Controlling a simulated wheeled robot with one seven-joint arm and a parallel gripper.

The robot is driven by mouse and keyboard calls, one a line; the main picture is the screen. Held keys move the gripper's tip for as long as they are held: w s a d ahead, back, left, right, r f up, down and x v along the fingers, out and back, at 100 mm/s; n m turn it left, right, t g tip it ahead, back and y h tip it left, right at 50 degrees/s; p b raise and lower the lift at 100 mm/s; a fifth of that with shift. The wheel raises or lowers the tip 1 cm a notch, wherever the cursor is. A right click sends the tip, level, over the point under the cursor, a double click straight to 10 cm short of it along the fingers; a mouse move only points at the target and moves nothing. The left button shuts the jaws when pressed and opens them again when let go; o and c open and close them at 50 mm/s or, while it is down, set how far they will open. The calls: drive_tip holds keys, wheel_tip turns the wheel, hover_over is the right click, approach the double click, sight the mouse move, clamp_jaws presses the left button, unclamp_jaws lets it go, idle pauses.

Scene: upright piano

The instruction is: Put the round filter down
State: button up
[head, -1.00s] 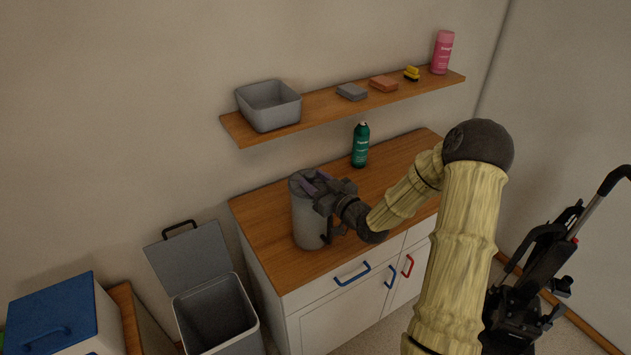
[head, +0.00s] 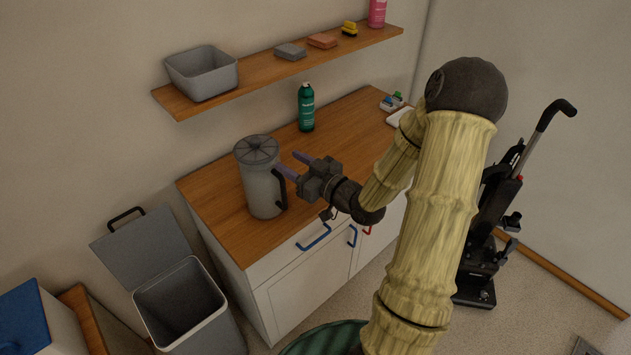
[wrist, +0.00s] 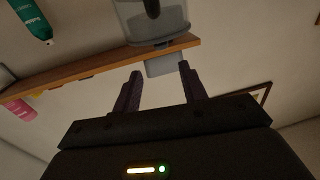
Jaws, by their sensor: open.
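The round filter, a dark grey ribbed disc (head: 257,149), sits on top of the grey canister (head: 262,190), which stands upright on the wooden counter. I cannot tell how far it is seated inside the rim. The canister's black handle (head: 281,188) faces right, towards my arm. My gripper (head: 291,163) is open and empty, with its purple fingers just right of the canister's top, apart from the filter. In the wrist view, which is upside down, the gripper's fingers (wrist: 160,69) are spread with nothing between them, and the canister (wrist: 150,22) shows at the top.
A green bottle (head: 306,108) stands behind on the counter. The wall shelf (head: 260,72) above holds a grey basket (head: 202,75), sponges and a pink bottle (head: 377,12). An open bin (head: 180,300) stands left of the cabinet. A black vacuum cleaner (head: 490,230) stands right.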

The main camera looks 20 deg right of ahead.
drive_tip(key=b+v, duration=0.1)
drive_tip(key=v, duration=0.5)
drive_tip(key=shift+s, duration=0.3)
drive_tip(key=shift+d, duration=0.15)
wheel_tip(320, 180, down, 7)
drive_tip(key=a+m+g+h, duration=0.1)
drive_tip(key=a+g+h, duration=0.1)
drive_tip(key=g+h, duration=0.45)
drive_tip(key=s+a+r+m+g, duration=0.1)
drive_tip(key=s+a+m+g, duration=0.1)
drive_tip(key=s, duration=0.4)
drive_tip(key=s+a+r+m+g+h, duration=0.1)
drive_tip(key=s+a+m+g, duration=0.1)
drive_tip(key=s+a+g, duration=0.2)
drive_tip(key=shift+s+a+g, duration=0.25)
drive_tip(key=shift+s+g, duration=0.3)
drive_tip(key=shift+s, duration=0.6)
drive_tip(key=shift+o, duration=0.6)
drive_tip(key=shift+f, duration=0.1)
